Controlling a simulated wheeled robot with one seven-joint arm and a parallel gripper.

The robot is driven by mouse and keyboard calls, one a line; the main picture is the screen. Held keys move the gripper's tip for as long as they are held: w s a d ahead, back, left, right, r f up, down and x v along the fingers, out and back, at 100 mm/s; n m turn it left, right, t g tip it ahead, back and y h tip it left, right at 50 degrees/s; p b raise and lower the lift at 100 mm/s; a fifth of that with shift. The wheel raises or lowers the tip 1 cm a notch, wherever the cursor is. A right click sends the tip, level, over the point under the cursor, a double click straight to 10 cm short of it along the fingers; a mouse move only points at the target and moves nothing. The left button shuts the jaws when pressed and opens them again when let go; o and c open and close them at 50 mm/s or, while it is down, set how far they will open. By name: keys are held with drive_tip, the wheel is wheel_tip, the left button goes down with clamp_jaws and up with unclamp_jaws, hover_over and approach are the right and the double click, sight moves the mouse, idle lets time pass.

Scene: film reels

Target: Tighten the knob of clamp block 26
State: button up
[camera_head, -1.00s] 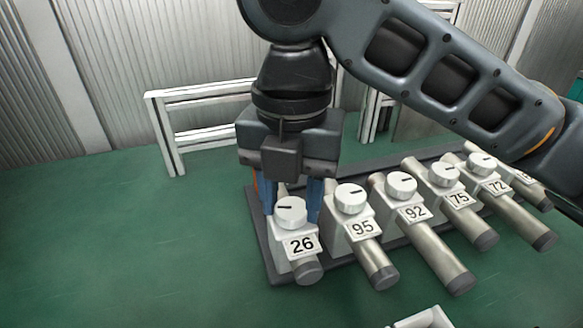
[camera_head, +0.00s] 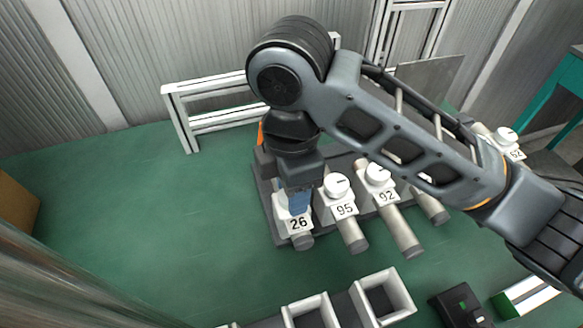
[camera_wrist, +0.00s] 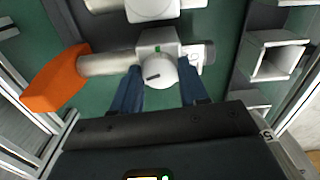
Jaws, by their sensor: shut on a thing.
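Clamp block 26 (camera_head: 300,225) is a pale block with a number plate at the left end of a row on a dark base. My gripper (camera_head: 298,203) is over it, pointing down, and its blue fingers hide the knob in the head view. In the wrist view the round white knob (camera_wrist: 162,73) with a dark line lies between the two blue fingers of my gripper (camera_wrist: 161,82), which is shut on it. A metal tube (camera_wrist: 108,64) runs through the block, with an orange piece (camera_wrist: 55,80) at one end. A small green mark (camera_wrist: 157,49) shows beside the knob.
Clamp blocks 95 (camera_head: 344,208) and 92 (camera_head: 386,195) stand close to the right with their tubes. My arm covers part of the row beyond. Open white boxes (camera_head: 385,297) stand in front. A white frame (camera_head: 215,118) stands behind. Green floor is clear at left.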

drive_tip(key=m+p, duration=0.6)
drive_tip(key=p, duration=0.1)
drive_tip(key=shift+s+r+m, duration=0.15)
drive_tip(key=shift+r+m, duration=0.1)
drive_tip(key=shift+m, duration=0.05)
drive_tip(key=m+p, duration=0.5)
drive_tip(key=p, duration=0.1)
drive_tip(key=m+p, duration=0.2)
drive_tip(key=m, duration=0.1)
drive_tip(key=m+p, duration=0.1)
drive_tip(key=m, duration=0.1)
drive_tip(key=shift+a+f, duration=0.1)
drive_tip(key=shift+f, duration=0.15)
drive_tip(key=shift+m, duration=2.2)
drive_tip(key=o, duration=1.1)
drive_tip(key=shift+c, duration=0.2)
